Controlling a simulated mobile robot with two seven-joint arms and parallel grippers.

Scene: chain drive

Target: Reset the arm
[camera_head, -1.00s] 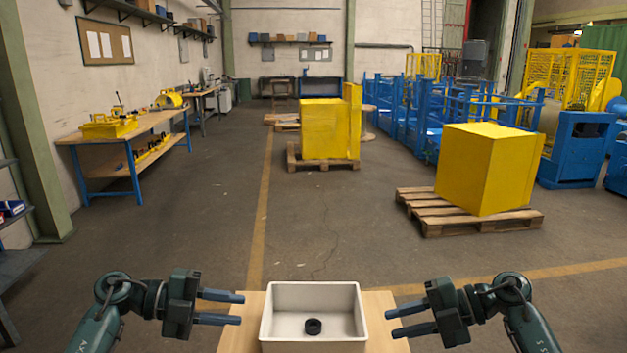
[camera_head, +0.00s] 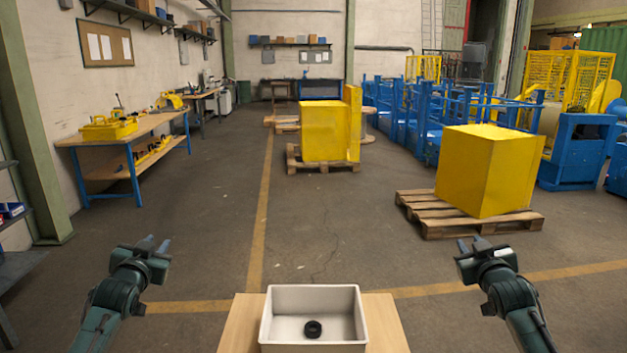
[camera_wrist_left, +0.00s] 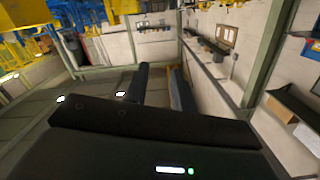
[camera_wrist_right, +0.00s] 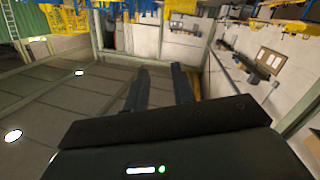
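My left gripper (camera_head: 156,243) is raised at the left of the head view, pointing away from me, with its two fingers apart and nothing between them. Its fingers also show in the left wrist view (camera_wrist_left: 160,82). My right gripper (camera_head: 471,243) mirrors it at the right, also open and empty; its fingers show in the right wrist view (camera_wrist_right: 161,84). Both grippers are well apart from the white bin (camera_head: 285,298) on the wooden table. A black ring-shaped part (camera_head: 313,328) lies inside the bin on its floor.
The wooden table (camera_head: 240,325) stands at the bottom middle, bare beside the bin. Open floor lies beyond it. A yellow block (camera_head: 483,172) on a pallet (camera_head: 440,222) is at the right, another yellow block (camera_head: 324,130) further back. A workbench (camera_head: 125,140) is along the left wall.

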